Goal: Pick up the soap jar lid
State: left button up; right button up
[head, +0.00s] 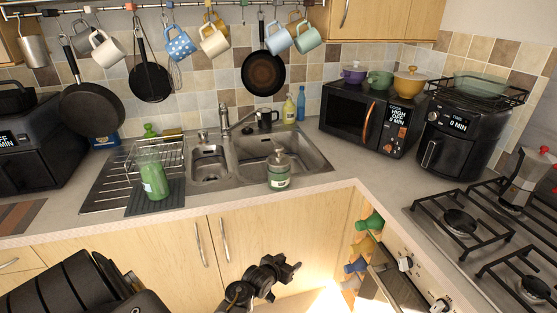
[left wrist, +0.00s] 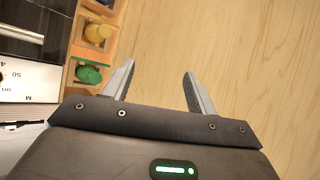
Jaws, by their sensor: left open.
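A small glass soap jar (head: 278,179) with a green band and pale label stands on the counter in front of the sink, in the head view. Its greyish lid (head: 279,158) sits on top of it. My left gripper (head: 287,268) is below the counter edge, in front of the wooden cabinet doors, lower than the jar and apart from it. In the left wrist view its two fingers (left wrist: 158,78) are spread with nothing between them, facing pale wood. The jar and lid do not show in that view. My right gripper is not in view.
Mugs and pans hang above. The microwave (head: 365,120) and hob (head: 480,230) are to the right. Counter beside the jar is clear.

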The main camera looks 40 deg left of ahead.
pick_arm(q)
jog(key=w+a+r+t+y+p, duration=0.1)
jog(key=w+a+r+t, duration=0.15)
jog(key=r, duration=0.75)
jog(key=w+a+r+t+y+p, duration=0.15)
jog(key=a+r, duration=0.25)
jog(key=r, duration=0.6)
jog(key=n+t+y+p, duration=0.1)
jog(key=n+y, duration=0.1)
send_near(277, 151)
jog(key=p+x, duration=0.3)
jog(key=x, duration=0.7)
jog(key=shift+p, duration=0.3)
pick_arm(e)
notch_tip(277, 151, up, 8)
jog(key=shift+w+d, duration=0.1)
pick_arm(q)
grip_shut()
